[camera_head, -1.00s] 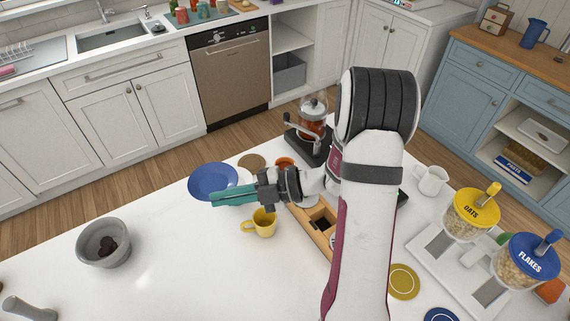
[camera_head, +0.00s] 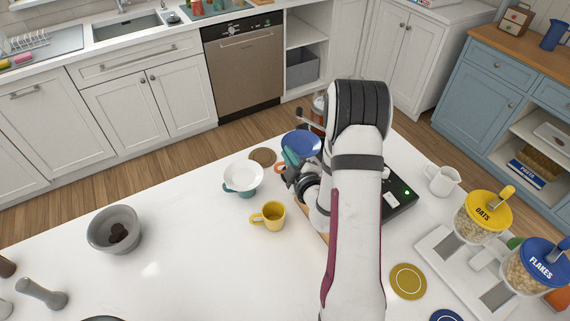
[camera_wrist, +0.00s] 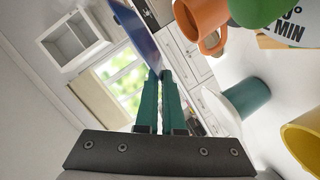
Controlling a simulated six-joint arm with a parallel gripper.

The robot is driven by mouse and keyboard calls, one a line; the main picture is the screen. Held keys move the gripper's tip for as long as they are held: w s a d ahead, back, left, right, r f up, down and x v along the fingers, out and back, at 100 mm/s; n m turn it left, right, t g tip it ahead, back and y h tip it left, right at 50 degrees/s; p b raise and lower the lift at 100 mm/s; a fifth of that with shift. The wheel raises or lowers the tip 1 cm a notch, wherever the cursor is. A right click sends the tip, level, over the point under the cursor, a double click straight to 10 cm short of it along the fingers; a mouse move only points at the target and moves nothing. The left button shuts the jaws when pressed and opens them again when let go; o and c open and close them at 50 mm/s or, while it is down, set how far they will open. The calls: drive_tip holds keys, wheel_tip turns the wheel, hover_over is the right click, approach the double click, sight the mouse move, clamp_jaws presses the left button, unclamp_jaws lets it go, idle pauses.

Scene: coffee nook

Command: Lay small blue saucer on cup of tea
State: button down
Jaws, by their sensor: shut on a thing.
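My gripper (camera_head: 291,158) is shut on the rim of the small blue saucer (camera_head: 302,143) and holds it at the far edge of the counter. In the wrist view, the saucer (camera_wrist: 138,32) sits tilted, nearly edge-on, between the fingertips (camera_wrist: 158,78). An orange cup (camera_head: 280,168) stands just below the gripper, partly hidden by it; it also shows in the wrist view (camera_wrist: 202,22). A teal cup (camera_head: 246,193) with a white saucer (camera_head: 243,175) over its top stands to the left. A yellow cup (camera_head: 272,216) stands nearer. I cannot tell which cup holds tea.
A brown coaster (camera_head: 262,156) lies behind the teal cup. A dark machine (camera_head: 401,196) is partly hidden by my arm. A grey bowl (camera_head: 114,230) stands left, a white jug (camera_head: 441,179) and cereal dispensers (camera_head: 483,213) right. The left-centre counter is clear.

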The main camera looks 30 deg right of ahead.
drive_tip(key=f, duration=0.1)
drive_tip(key=w+f, duration=0.1)
drive_tip(key=f, duration=0.1)
drive_tip(key=a+f, duration=0.1)
drive_tip(key=f, duration=0.1)
drive_tip(key=shift+w, duration=0.15)
drive_tip(key=c, duration=1)
unclamp_jaws()
drive_tip(key=shift+c, duration=0.2)
